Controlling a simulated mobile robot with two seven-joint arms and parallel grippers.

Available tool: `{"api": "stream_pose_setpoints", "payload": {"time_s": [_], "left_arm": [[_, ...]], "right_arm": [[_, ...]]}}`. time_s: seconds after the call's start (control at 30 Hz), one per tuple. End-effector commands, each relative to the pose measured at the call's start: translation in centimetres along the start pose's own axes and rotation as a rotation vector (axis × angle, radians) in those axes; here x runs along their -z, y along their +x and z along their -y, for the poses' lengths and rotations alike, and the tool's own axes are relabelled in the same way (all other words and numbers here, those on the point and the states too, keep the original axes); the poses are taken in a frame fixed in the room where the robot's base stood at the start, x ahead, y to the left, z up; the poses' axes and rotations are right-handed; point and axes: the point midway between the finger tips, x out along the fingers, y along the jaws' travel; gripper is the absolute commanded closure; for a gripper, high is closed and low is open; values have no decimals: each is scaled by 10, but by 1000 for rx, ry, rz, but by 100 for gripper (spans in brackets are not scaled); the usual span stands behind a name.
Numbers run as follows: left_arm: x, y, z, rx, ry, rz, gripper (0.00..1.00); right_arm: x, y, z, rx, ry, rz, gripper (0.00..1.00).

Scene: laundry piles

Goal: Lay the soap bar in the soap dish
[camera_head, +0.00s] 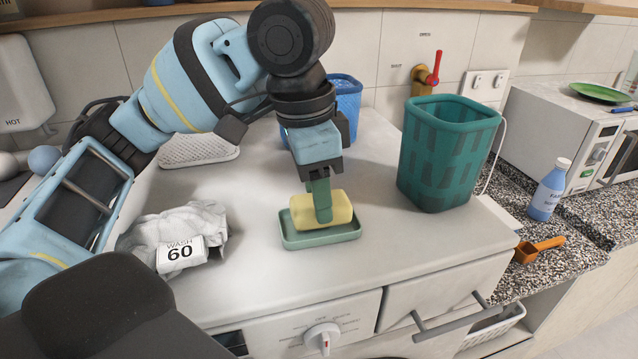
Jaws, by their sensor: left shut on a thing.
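The yellow soap bar (339,208) is at the middle of the white machine top, over the green soap dish (306,241). My left gripper (323,213) points down and is shut on the soap bar, with a green finger across its front face. The bar sits level within the outline of the shallow dish. I cannot tell whether its underside touches the dish floor. The dish's front rim shows, and the bar hides its middle. My right gripper is not in view.
A crumpled white cloth with a "WASH 60" tag (181,253) lies left of the dish. A tall green basket (446,150) stands at the right, and a blue basket (348,100) behind my arm. The machine top in front of the dish is clear.

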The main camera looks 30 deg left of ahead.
Motion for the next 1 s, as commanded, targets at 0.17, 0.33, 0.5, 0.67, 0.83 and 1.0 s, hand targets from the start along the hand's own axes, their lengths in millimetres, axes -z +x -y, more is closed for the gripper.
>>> {"api": "stream_pose_setpoints", "payload": {"time_s": [0.17, 0.33, 0.5, 0.67, 0.83, 1.0], "left_arm": [[0, -1, 0, 1, 0, -2, 80], [0, -1, 0, 1, 0, -1, 34], [0, -1, 0, 1, 0, -1, 30], [0, -2, 0, 1, 0, -1, 30], [0, -20, 0, 4, 0, -6, 30], [0, -51, -1, 7, 0, -9, 30]], "right_arm": [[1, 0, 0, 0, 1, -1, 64], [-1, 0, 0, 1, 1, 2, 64], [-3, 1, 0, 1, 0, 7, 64], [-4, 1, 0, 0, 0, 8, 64], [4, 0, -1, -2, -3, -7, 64], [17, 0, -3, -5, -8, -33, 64]]}}
